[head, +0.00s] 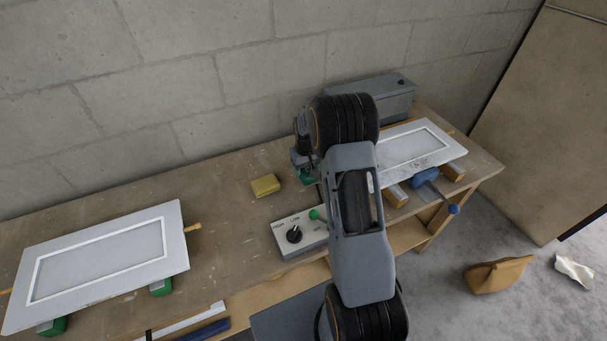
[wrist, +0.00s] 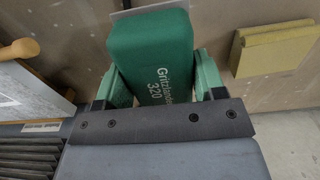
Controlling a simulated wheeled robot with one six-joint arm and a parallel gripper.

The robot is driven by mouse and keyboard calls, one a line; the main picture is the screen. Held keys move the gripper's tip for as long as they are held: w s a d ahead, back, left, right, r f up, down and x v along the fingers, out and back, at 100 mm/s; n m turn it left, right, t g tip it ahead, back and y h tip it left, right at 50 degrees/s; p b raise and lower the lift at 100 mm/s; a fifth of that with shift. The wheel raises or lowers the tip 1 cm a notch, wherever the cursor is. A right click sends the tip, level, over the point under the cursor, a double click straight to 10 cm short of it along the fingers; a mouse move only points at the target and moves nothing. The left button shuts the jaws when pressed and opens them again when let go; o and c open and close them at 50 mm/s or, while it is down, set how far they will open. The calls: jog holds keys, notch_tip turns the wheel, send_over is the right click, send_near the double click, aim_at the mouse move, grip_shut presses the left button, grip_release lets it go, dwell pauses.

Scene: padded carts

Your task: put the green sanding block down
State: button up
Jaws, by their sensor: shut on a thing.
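The green sanding block (wrist: 152,50) is held between the two fingers of my gripper (wrist: 160,85) in the wrist view. It carries white lettering with the number 320. In the head view, my gripper (head: 305,170) is over the workbench (head: 225,185), behind the control box, and a little of the green block (head: 308,181) shows below it. My arm hides part of it. I cannot tell whether the block touches the bench top.
A yellow block (head: 265,185) lies left of my gripper. A control box (head: 300,232) with a black knob and green lever stands in front. White framed panels lie at the left (head: 105,262) and right (head: 415,150). A grey case (head: 385,98) stands at the back.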

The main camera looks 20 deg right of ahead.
jog(key=shift+w+a+f, duration=0.25)
jog(key=shift+w+f, duration=0.2)
jog(key=shift+f, duration=1.65)
jog(key=shift+f, duration=0.2)
jog(key=o, duration=1)
jog(key=shift+c, duration=0.2)
jog(key=shift+r, duration=0.15)
